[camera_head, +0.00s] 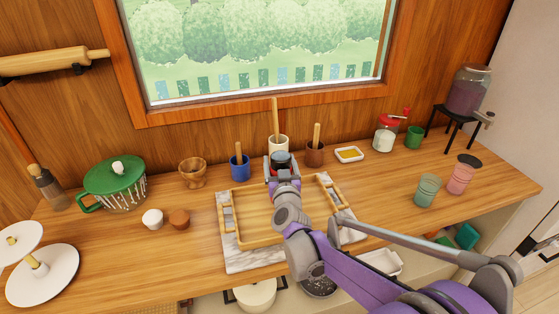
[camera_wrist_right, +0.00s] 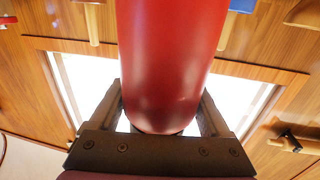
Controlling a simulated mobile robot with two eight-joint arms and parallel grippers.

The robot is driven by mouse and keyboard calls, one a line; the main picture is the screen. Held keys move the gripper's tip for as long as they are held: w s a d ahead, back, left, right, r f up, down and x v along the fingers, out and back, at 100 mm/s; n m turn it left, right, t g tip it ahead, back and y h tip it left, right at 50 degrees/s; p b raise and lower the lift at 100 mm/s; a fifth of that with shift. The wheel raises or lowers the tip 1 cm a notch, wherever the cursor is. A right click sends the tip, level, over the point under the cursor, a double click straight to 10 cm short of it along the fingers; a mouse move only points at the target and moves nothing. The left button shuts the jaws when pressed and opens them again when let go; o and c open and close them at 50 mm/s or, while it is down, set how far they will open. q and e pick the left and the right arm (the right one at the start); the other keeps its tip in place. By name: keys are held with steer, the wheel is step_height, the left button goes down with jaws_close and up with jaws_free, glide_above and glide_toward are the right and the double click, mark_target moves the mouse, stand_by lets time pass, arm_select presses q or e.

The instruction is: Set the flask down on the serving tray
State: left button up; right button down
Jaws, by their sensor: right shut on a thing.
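A red flask (camera_wrist_right: 170,60) fills the middle of the right wrist view, between the fingers of my right gripper (camera_wrist_right: 162,112). The gripper is shut on it. In the head view my right gripper (camera_head: 281,165) is over the back part of the wooden serving tray (camera_head: 245,240), and hides most of the flask. The tray has raised handles at its left and right ends and lies on a pale marble slab (camera_head: 258,260). Whether the flask's base touches the tray is hidden. My left gripper is not in view.
Behind the tray stand a blue cup (camera_head: 240,170), a white cup (camera_head: 279,148) and a brown cup (camera_head: 315,157), each with a wooden handle sticking up. A green pot (camera_head: 113,185) stands left. Two tumblers (camera_head: 426,190) (camera_head: 462,175) stand right. The counter between tray and tumblers is clear.

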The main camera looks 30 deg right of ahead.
steer(key=shift+f+b, duration=0.4)
steer(key=shift+f, duration=0.5)
jaws_free()
step_height(320, 180, up, 10)
steer(key=shift+r+p, duration=0.1)
steer(key=shift+p, duration=0.35)
jaws_close()
stand_by(0.6)
stand_by(1.1)
